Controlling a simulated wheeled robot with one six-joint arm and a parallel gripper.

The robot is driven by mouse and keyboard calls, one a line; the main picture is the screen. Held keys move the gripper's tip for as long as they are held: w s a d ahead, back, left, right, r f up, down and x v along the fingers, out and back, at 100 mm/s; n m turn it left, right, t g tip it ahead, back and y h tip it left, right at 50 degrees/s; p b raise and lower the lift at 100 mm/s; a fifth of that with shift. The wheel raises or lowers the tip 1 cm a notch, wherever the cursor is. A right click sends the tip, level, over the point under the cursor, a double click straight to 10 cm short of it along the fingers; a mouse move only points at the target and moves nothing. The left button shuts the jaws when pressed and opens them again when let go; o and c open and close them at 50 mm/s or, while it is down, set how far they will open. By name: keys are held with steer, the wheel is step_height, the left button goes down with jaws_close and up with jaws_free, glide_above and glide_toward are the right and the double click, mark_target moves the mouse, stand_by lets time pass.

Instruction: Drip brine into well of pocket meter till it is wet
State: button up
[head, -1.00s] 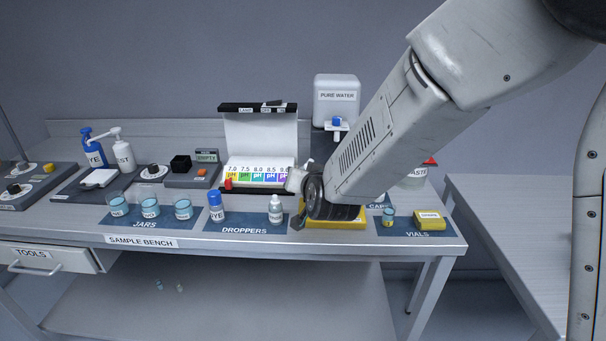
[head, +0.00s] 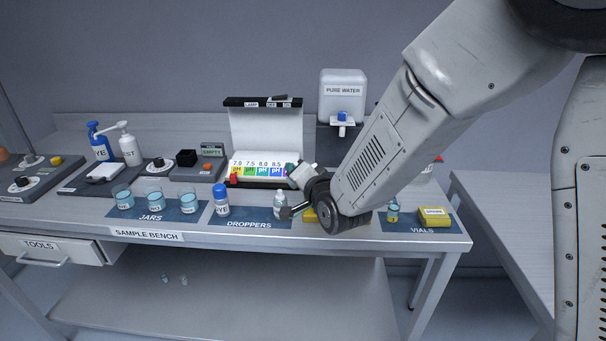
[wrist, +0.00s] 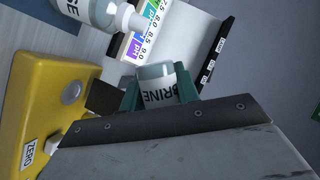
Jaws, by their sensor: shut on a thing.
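In the wrist view my gripper (wrist: 160,90) has its teal fingers shut on a clear bottle labelled BRINE (wrist: 157,82). The bottle's tip is hidden from this view. The yellow pocket meter (wrist: 40,100) lies beside the gripper at the left, with a round grey well (wrist: 72,92) and a ZERO label. The well looks apart from the bottle; I cannot tell whether it is wet. In the head view my gripper (head: 293,172) is above the bench's droppers area, and my wrist hides most of the meter (head: 310,215).
A white dropper bottle (head: 279,199) stands close to my gripper. A blue-capped bottle (head: 221,202) and several jars (head: 157,201) stand to the left. The open pH colour chart box (head: 262,135) is behind. A vial (head: 393,212) and yellow block (head: 434,216) are right.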

steer(key=m+y, duration=0.1)
steer(key=m, duration=0.1)
steer(key=a+m+t+y, duration=0.1)
steer(key=m, duration=0.1)
steer(key=shift+s+m, duration=0.1)
steer(key=shift+m, duration=0.3)
steer(key=m, duration=0.1)
steer(key=r+m+t, duration=0.1)
steer(key=m, duration=0.1)
steer(key=r+m+t, duration=0.1)
steer(key=m, duration=0.1)
steer(key=shift+d+y, duration=0.2)
steer(key=shift+y, duration=0.1)
stand_by(2.2)
